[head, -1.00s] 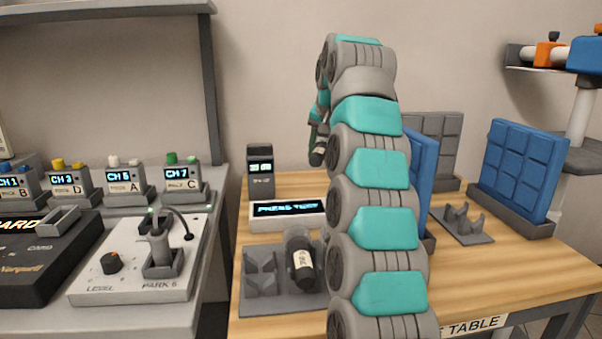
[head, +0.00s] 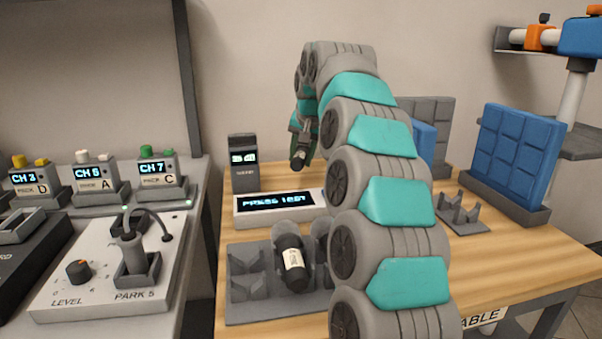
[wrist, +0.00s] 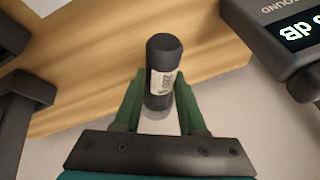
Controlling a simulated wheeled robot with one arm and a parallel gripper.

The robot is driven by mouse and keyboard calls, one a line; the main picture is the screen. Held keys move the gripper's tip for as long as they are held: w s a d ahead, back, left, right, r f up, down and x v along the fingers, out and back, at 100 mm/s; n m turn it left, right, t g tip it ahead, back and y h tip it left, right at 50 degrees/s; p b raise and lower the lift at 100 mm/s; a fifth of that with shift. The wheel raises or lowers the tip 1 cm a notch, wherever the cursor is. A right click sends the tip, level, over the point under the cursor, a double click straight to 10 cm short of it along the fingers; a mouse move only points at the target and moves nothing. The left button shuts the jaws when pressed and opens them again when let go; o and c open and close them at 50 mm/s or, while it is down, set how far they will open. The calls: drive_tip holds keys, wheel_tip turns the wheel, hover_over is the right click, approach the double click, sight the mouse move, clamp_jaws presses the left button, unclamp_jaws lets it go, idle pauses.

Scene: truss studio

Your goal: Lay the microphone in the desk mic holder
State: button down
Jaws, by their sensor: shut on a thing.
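My gripper (head: 302,147) is raised above the back of the wooden table and shut on a dark microphone (head: 298,161). In the wrist view the green fingers (wrist: 161,84) close on both sides of the microphone's dark body (wrist: 164,46), which has a pale label. A grey holder with upright forked cradles (head: 462,215) stands empty on the right of the table. A wider grey rack (head: 250,304) at the front left has several cradles, and another dark labelled microphone (head: 293,262) lies in it. The frames do not show which one is the desk mic holder.
A lit display box (head: 280,203) and a small dB meter (head: 243,163) stand behind the rack. Blue panels (head: 517,155) stand at the right. A grey desk with a level box (head: 105,270) is at left. My arm hides the table's middle.

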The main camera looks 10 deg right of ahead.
sight(301, 185)
drive_tip(key=shift+f, duration=2.2)
drive_tip(key=shift+f, duration=0.3)
